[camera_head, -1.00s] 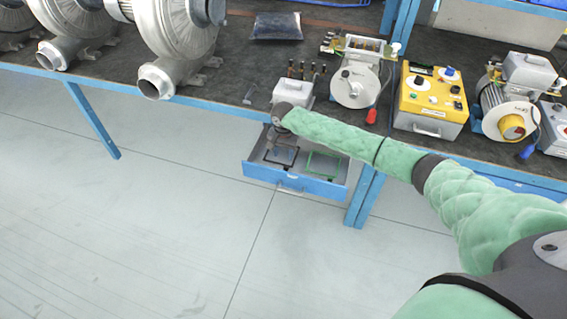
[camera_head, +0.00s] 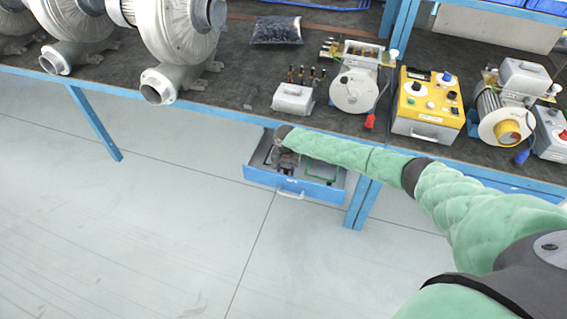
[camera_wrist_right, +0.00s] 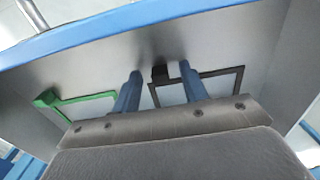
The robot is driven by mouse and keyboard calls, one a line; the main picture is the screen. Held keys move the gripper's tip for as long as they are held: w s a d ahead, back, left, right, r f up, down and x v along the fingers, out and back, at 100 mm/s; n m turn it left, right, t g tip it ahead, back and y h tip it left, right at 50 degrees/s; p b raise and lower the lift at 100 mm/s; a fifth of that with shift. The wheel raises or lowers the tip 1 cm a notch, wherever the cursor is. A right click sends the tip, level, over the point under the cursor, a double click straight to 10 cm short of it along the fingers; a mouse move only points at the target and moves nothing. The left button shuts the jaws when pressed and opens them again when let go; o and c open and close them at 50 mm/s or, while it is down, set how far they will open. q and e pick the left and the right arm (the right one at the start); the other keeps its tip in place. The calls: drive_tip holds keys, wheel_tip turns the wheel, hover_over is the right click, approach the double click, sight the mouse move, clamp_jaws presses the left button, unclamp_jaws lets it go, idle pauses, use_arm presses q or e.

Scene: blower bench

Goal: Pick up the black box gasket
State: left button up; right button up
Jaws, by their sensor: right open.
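The black box gasket (camera_wrist_right: 226,71) is a thin rectangular frame lying on the grey floor of the open blue drawer. In the right wrist view a small black block on its left edge shows between the fingers. My right gripper (camera_wrist_right: 159,72) is open with nothing held. Its right finger overlaps the frame in that view, and I cannot tell whether it touches. In the head view my right gripper (camera_head: 285,168) is down in the drawer and hides most of the black gasket. My left gripper is not in view.
A green gasket (camera_wrist_right: 85,99) lies beside the black one. The drawer's blue front (camera_head: 265,178) and walls surround the gripper. The bench (camera_head: 235,85) overhangs behind, with a yellow control box (camera_head: 428,105), motors and blowers on it. The floor in front is clear.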

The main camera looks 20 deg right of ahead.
clamp_jaws()
drive_tip(key=shift+r, duration=0.1)
